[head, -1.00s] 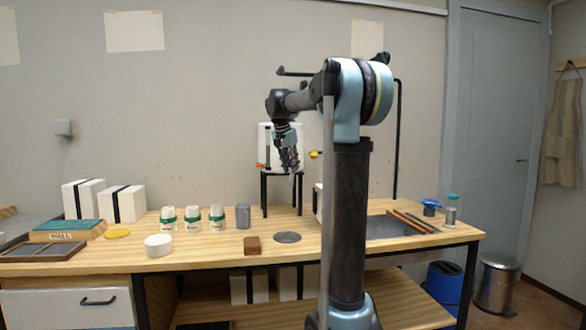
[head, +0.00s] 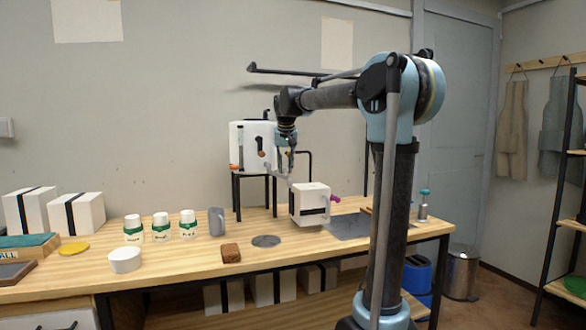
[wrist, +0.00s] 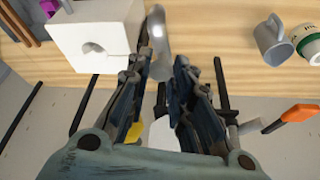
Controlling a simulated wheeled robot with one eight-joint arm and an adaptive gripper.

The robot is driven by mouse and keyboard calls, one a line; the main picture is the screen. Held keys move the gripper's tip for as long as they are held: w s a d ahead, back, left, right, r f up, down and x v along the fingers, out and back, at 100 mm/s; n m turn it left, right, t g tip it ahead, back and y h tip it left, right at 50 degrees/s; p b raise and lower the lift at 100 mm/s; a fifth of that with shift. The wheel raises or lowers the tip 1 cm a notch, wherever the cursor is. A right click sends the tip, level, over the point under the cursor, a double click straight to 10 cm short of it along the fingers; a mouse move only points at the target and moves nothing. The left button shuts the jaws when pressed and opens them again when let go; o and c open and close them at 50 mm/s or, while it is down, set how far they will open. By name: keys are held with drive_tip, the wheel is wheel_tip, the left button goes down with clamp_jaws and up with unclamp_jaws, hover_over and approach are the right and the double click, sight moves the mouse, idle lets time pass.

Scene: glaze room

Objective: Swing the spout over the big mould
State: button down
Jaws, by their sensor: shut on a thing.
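The white mould block with a black band (head: 309,220) stands on the bench right of the tank stand. My gripper (wrist: 165,65) is shut on the spout. In the head view my gripper (head: 290,158) is at the right edge of the white tank (head: 240,145), above and left of the mould.
A grey mug (head: 217,221), several white jars with green labels (head: 161,227), a brown block (head: 231,253) and a dark disc (head: 266,241) lie on the bench to the left. An orange handle (wrist: 298,113) and a yellow handle (wrist: 135,132) show near my fingers.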

drive_tip(key=shift+w+d, duration=0.15)
idle(0.3)
drive_tip(key=c, duration=1.4)
unclamp_jaws()
drive_tip(key=v, duration=1.2)
